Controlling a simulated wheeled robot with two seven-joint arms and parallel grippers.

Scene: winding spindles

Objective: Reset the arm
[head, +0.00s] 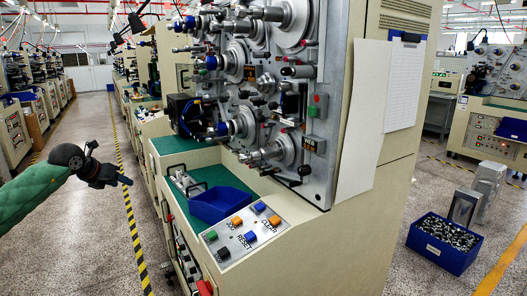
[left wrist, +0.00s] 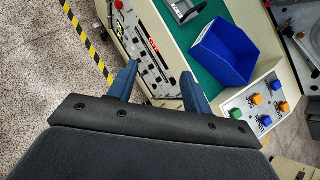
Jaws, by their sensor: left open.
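My left arm (head: 33,192), in a green sleeve, reaches in from the left in the head view. My left gripper (head: 122,180) is over the aisle, to the left of the winding machine (head: 250,70) and apart from it. In the left wrist view the two blue fingers of the left gripper (left wrist: 160,85) are spread, with nothing between them. Behind them, lower down, is the machine's front panel with red and dark buttons. My right gripper is not in view.
A blue bin (head: 222,204) stands on the machine's green shelf, beside a button panel (head: 245,237) with coloured buttons. A blue box of small parts (head: 443,243) sits on the floor at right. The aisle (head: 85,245) at left is clear, with yellow-black floor tape.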

